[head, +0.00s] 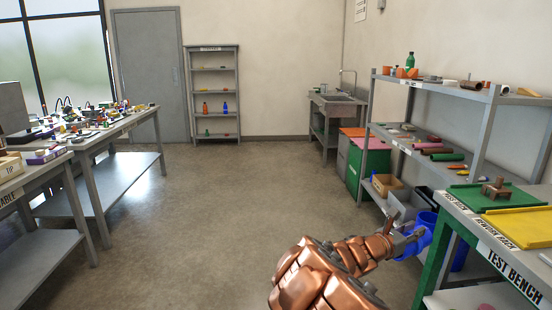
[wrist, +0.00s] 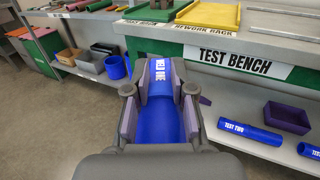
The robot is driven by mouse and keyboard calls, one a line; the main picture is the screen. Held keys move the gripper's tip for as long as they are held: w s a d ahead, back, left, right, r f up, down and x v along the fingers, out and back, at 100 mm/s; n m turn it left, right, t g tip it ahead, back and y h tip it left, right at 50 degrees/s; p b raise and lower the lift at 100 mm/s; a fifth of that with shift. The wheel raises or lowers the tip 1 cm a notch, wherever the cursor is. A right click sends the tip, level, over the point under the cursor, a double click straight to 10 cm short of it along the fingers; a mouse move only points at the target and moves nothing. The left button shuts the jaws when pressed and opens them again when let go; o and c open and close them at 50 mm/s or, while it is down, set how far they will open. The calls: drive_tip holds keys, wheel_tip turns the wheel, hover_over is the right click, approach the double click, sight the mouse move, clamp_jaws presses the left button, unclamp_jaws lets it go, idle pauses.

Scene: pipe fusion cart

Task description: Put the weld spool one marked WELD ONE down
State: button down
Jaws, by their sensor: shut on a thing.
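My gripper (wrist: 159,92) is shut on the blue weld spool (wrist: 161,72), whose white lettering reads WELD ONE in the wrist view. The spool lies lengthwise between the purple finger pads, and its near end reaches back toward the palm. In the head view my gripper (head: 408,240) holds the blue spool (head: 414,246) in the air, left of the test bench (head: 497,250). In the wrist view the bench front (wrist: 232,62), labelled TEST BENCH, lies just beyond and right of the spool. The spool's underside is hidden.
Below the bench top, a shelf (wrist: 225,108) bears a blue spool marked TEST TWO (wrist: 248,132), a purple bin (wrist: 287,117) and another blue spool (wrist: 308,151). Green (head: 489,196) and yellow (head: 521,227) trays lie on the bench. The floor (head: 215,210) left of my arm is clear.

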drive_tip(key=s+a+f+n+t+y+b, duration=0.1)
drive_tip(key=s+a+f+t, duration=0.15)
drive_tip(key=a, duration=0.75)
drive_tip(key=s+a+f+n+t+y+b, duration=0.1)
drive_tip(key=a+f, duration=0.3)
drive_tip(key=a, duration=0.7)
wheel_tip(320, 180, up, 6)
drive_tip(key=p, duration=1.4)
drive_tip(key=shift+w+d+r+g, duration=0.15)
drive_tip(key=shift+w+r+g, duration=0.1)
drive_tip(key=shift+g, duration=0.2)
